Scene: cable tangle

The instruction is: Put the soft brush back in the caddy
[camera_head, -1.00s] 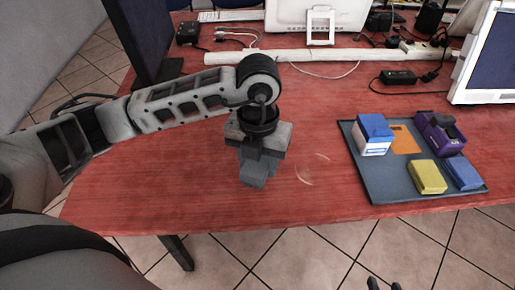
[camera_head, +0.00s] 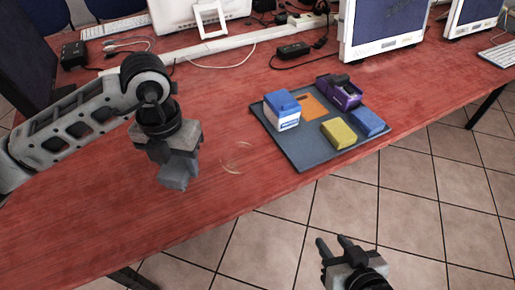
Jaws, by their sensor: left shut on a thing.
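My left gripper (camera_head: 176,176) points down over the red table, left of the grey mat (camera_head: 282,145). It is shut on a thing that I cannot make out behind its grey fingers. The purple open box (camera_head: 340,92) at the mat's far right looks like the caddy, with a dark thing in its top. I cannot make out a soft brush for certain. My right gripper (camera_head: 334,243) is open and empty at the bottom of the view, over the tiled floor in front of the table.
The mat also holds a blue-and-white box (camera_head: 282,112), an orange flat piece (camera_head: 312,107), a yellow block (camera_head: 339,134) and a blue block (camera_head: 368,122). A thin cable loop (camera_head: 238,157) lies between my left gripper and the mat. Monitors, cables and a white trunking stand behind.

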